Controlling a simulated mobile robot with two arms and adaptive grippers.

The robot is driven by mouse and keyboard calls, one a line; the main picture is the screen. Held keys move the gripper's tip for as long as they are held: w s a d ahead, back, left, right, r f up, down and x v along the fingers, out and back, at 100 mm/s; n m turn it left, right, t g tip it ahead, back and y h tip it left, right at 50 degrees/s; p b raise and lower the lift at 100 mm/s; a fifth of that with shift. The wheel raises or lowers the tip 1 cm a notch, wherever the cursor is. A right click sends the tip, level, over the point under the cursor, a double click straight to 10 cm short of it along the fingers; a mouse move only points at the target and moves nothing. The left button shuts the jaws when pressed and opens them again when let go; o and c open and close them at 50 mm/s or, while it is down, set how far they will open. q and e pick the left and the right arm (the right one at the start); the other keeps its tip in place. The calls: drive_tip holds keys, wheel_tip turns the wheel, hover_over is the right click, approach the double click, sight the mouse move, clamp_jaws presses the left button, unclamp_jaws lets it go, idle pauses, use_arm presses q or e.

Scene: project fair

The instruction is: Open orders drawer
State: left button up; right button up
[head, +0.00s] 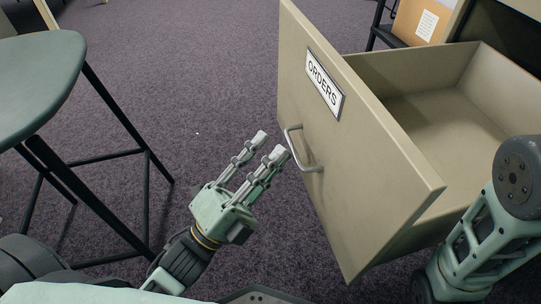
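The orders drawer (350,160) is beige and stands pulled out of its cabinet at the right, with its inside showing empty where I can see it. Its front carries a white ORDERS label (324,84) and a curved metal handle (294,150). My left gripper (271,146) is open just left of the handle, its two fingers apart and pointing up and right. I see nothing between them, and whether a fingertip touches the handle is hard to tell. My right arm shows at the lower right beside the drawer, but its gripper is not in view.
A green-topped stool (40,80) with black legs stands at the left. An orange-brown folder or box with a white paper (427,25) is behind the drawer at the top right. Dark carpet (190,80) lies open between stool and drawer.

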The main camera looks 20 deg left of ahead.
use_arm(q)
drive_tip(key=v, duration=1.2)
